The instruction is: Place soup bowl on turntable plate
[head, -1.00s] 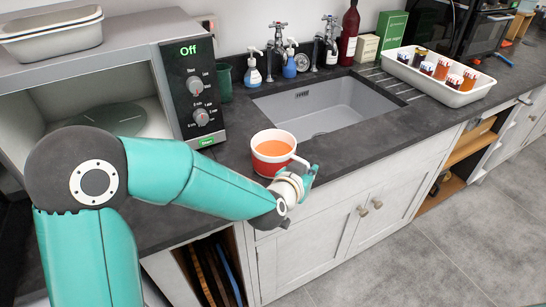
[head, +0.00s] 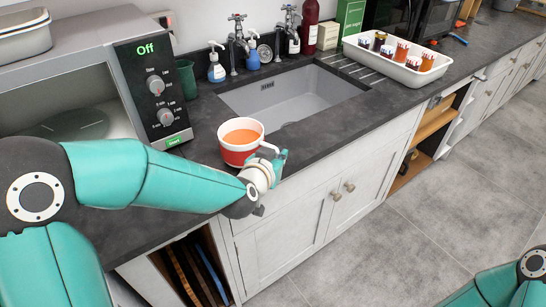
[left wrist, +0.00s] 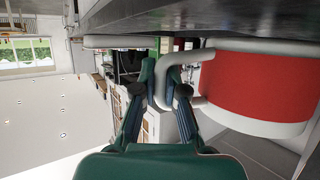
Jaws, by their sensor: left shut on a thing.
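The soup bowl (head: 239,150) is a red and white mug-like bowl with orange soup, upright at the counter's front edge, right of the microwave. My left gripper (head: 278,163) is shut on its handle, on the bowl's right side. In the left wrist view, which is upside down, the fingers (left wrist: 165,88) close around the white handle and the red bowl wall (left wrist: 258,85) is at right. I cannot tell whether the base touches the counter. The turntable plate (head: 72,125) is a round greyish disc inside the open microwave, with nothing on it. My right gripper is out of view.
The microwave (head: 150,85) has its control panel between its opening and the bowl. The sink (head: 293,97) lies behind the bowl to the right. A green cup (head: 186,79) and soap bottles stand behind. A white tray (head: 398,66) of jars is farther right.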

